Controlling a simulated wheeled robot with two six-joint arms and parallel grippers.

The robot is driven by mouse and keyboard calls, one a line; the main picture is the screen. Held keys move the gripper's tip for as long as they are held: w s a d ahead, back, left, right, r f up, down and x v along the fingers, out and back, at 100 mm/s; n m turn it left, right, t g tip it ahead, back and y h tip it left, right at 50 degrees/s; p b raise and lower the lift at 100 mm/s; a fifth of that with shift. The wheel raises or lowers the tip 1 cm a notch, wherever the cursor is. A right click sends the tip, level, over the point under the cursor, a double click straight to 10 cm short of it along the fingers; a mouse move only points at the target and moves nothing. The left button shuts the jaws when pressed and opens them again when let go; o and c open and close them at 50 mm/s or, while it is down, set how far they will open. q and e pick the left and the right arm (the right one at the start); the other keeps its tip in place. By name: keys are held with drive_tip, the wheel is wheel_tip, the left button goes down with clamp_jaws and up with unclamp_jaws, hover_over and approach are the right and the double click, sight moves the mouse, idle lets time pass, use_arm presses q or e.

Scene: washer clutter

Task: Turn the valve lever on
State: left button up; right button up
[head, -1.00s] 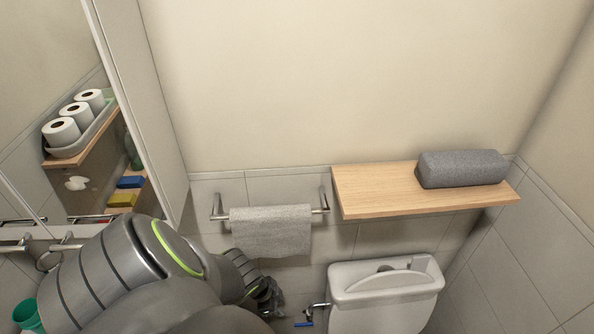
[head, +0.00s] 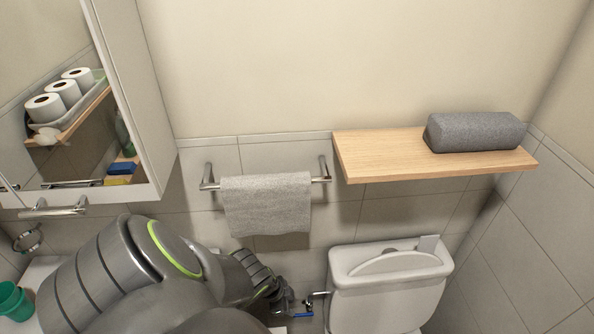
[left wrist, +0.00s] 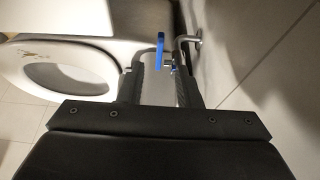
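The blue valve lever (head: 304,314) is on a metal valve and pipe (head: 319,295) on the wall, left of the toilet tank. In the left wrist view the blue lever (left wrist: 160,50) stands upright in the picture, just beyond and between the fingertips. My left gripper (head: 287,301) is beside the lever, and its arm covers much of the lower left. In the left wrist view the left gripper (left wrist: 158,75) has its two dark fingers apart, with nothing clamped between them. I cannot tell whether a finger touches the lever. My right gripper is not in view.
The toilet tank (head: 389,284) is close to the right of the valve. Above are a towel bar with a grey towel (head: 267,205) and a wooden shelf (head: 385,158) with a grey rolled bundle (head: 475,131). A mirrored cabinet (head: 143,100) and a green cup (head: 13,300) are on the left.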

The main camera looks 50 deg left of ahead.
sight(299, 315)
use_arm(q)
drive_tip(key=b+x, duration=0.4)
drive_tip(key=x, duration=0.1)
drive_tip(key=shift+f, duration=0.2)
drive_tip(key=shift+b+x, duration=0.95)
drive_tip(key=shift+b, duration=0.15)
drive_tip(key=shift+d+r, duration=0.1)
clamp_jaws()
